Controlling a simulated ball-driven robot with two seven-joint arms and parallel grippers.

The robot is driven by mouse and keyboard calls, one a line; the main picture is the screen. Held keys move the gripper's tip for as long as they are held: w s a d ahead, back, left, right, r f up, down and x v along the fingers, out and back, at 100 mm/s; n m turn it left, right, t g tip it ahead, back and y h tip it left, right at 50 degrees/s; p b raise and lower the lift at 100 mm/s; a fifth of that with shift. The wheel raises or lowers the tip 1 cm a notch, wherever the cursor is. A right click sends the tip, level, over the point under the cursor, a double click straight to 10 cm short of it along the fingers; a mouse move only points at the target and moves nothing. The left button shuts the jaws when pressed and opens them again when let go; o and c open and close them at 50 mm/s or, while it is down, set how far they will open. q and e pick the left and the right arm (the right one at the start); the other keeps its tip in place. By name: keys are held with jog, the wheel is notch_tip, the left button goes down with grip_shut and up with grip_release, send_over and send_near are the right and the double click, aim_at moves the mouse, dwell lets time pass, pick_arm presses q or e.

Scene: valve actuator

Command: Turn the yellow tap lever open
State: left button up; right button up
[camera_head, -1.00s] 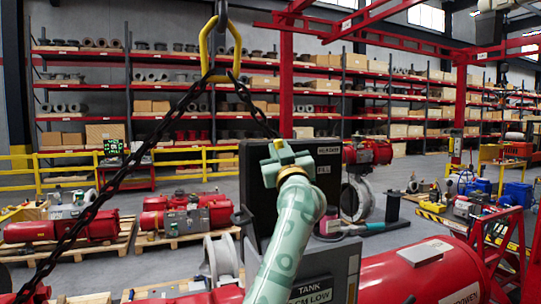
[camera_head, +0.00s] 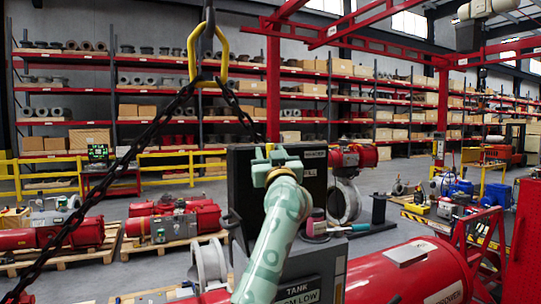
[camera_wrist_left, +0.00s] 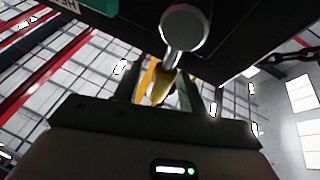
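My left gripper (camera_head: 277,165) is raised in front of a dark panel on a cabinet (camera_head: 240,190), with my green patterned arm below it. Its fingertips are hard to make out in the head view. In the left wrist view, the two fingers of the left gripper (camera_wrist_left: 165,92) stand apart. A yellow piece, which looks like the tap lever (camera_wrist_left: 157,84), shows between them, with a round metal stem end (camera_wrist_left: 184,27) just above. I cannot tell whether the fingers touch the yellow piece. The lever cannot be made out in the head view. My right gripper is in neither view.
A grey cabinet labelled TANK (camera_head: 300,275) stands below the panel. A large red cylinder (camera_head: 410,272) lies at the right. A yellow hook link (camera_head: 208,55) with chains hangs at the left. Red actuators on pallets (camera_head: 175,220) and shelving stand behind.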

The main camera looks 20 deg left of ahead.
pick_arm(q)
jog(key=shift+s+d+f, duration=0.25)
jog(key=shift+s+f, duration=0.05)
jog(key=shift+s, duration=0.05)
jog(key=b+v, duration=0.5)
jog(key=v, duration=1)
jog(key=shift+d+f, duration=0.1)
jog(key=shift+f, duration=0.05)
